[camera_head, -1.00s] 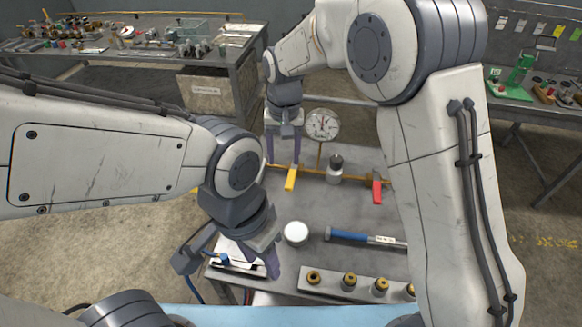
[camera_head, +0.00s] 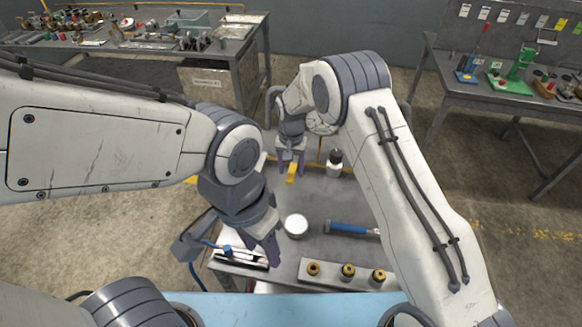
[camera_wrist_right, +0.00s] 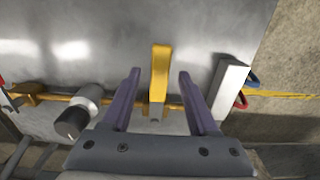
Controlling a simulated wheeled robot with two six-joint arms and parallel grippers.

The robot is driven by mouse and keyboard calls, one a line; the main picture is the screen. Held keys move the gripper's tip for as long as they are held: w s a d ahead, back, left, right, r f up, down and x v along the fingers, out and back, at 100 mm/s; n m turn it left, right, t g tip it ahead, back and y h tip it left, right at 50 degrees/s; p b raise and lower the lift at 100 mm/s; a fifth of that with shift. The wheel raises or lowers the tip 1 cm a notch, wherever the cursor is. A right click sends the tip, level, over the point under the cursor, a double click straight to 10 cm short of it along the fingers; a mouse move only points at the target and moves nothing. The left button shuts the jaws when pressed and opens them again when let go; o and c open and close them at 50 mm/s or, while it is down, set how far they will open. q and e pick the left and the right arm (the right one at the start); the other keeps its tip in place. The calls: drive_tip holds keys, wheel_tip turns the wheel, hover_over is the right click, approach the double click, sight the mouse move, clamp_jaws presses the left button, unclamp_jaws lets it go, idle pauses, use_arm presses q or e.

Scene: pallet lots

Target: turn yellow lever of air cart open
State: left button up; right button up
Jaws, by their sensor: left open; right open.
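The yellow lever (camera_head: 291,173) sits on the yellow pipe along the far side of the grey air cart (camera_head: 318,200). In the right wrist view the lever (camera_wrist_right: 160,68) stands crosswise to the pipe. My right gripper (camera_head: 290,165) is open around it. In the wrist view its two fingers (camera_wrist_right: 158,78) stand on either side of the lever, with a gap on each side. My left gripper (camera_head: 265,248) is open and empty above the cart's near left part. A pressure gauge (camera_head: 322,122) is partly hidden behind my right arm.
A white fitting with a black knob (camera_head: 335,163) stands right of the lever. On the cart lie a white round can (camera_head: 296,226), a blue-handled tool (camera_head: 350,228) and a block with brass fittings (camera_head: 347,272). Workbenches stand behind at left (camera_head: 140,52) and right (camera_head: 480,95).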

drive_tip(key=shift+f, duration=0.35)
clamp_jaws()
idle(1.2)
